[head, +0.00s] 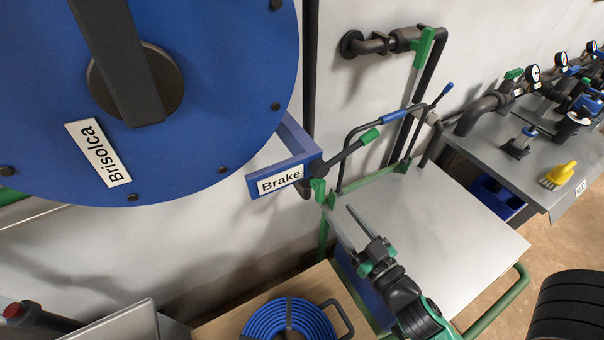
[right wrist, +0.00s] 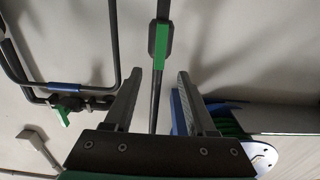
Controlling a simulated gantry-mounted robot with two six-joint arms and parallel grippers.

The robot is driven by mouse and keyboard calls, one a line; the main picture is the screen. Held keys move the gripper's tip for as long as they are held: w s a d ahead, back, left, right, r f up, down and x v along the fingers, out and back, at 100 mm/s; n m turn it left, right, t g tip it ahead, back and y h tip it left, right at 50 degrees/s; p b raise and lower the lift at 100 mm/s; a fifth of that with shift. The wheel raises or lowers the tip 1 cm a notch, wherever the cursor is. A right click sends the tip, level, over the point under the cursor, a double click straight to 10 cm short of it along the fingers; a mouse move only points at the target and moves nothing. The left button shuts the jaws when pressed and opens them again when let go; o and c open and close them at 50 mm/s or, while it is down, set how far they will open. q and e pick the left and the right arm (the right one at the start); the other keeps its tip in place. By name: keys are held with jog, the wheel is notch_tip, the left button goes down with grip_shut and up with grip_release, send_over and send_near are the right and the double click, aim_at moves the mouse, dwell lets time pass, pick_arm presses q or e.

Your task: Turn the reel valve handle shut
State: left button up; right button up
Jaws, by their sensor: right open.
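A green lever handle (head: 424,47) sits on the dark wall pipe (head: 376,45) at top centre, to the right of the big blue reel (head: 220,90). A second, dark lever with a green end (head: 370,136) stands beside the reel's "Brake" bracket (head: 281,182). My right gripper (head: 358,224) is open and empty below these, over the cart's near left corner. In the right wrist view, a dark bar with a green block (right wrist: 160,45) shows beyond and between the open fingers, apart from them. I cannot tell which lever it belongs to. My left gripper is not in view.
A grey-topped cart (head: 440,220) with green rails and a blue-sleeved handle (head: 397,115) is close to my right gripper. A blue hose coil (head: 287,322) lies at bottom centre.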

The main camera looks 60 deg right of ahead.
aim_at(322, 191)
jog(key=p+x, duration=0.2)
jog(key=x, duration=0.2)
jog(key=shift+p, duration=0.35)
jog(key=x, duration=0.6)
jog(key=shift+w+d+f, duration=0.2)
jog(key=shift+w+f, duration=0.05)
jog(key=shift+f, duration=0.1)
grip_shut()
